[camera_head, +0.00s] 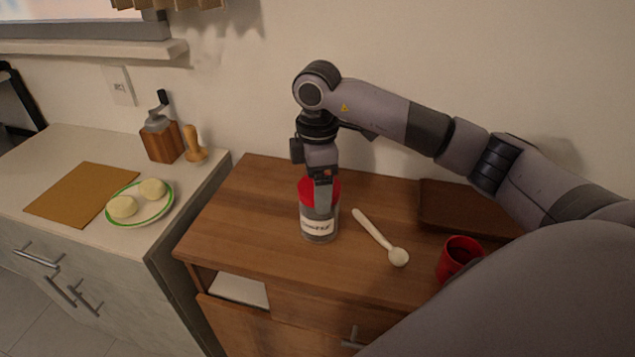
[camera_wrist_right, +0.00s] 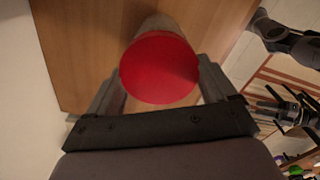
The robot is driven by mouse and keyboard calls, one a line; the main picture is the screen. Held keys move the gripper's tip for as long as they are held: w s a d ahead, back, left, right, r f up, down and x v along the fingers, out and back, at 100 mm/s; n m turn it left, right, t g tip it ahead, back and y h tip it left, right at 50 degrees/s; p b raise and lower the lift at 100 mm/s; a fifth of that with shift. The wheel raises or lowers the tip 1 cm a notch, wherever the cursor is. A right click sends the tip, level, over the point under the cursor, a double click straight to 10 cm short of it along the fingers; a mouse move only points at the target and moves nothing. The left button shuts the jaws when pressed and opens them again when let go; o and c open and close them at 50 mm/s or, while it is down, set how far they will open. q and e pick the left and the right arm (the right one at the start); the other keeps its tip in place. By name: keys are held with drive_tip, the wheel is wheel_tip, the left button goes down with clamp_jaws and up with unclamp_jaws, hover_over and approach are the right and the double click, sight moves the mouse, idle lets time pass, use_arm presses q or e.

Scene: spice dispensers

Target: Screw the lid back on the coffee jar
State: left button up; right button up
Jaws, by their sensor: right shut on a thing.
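The coffee jar (camera_head: 319,228) stands upright on the wooden cabinet, with a pale label on its side. Its red lid (camera_head: 306,190) sits on top of the jar. My right gripper (camera_head: 322,194) reaches down from above and is shut on the lid. In the right wrist view the round red lid (camera_wrist_right: 160,68) lies between the two fingers of the right gripper (camera_wrist_right: 160,92), and part of the jar (camera_wrist_right: 160,24) shows behind it. Whether the lid is threaded tight cannot be seen. My left gripper is not in the head view.
A white spoon (camera_head: 376,234) lies right of the jar. A red mug (camera_head: 458,256) and a dark brown board (camera_head: 465,208) are further right. On the left counter are a plate (camera_head: 150,217) with two pale round pieces, a grinder (camera_head: 160,140) and a tan board (camera_head: 80,193).

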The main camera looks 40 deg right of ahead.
drive_tip(key=shift+m, duration=0.5)
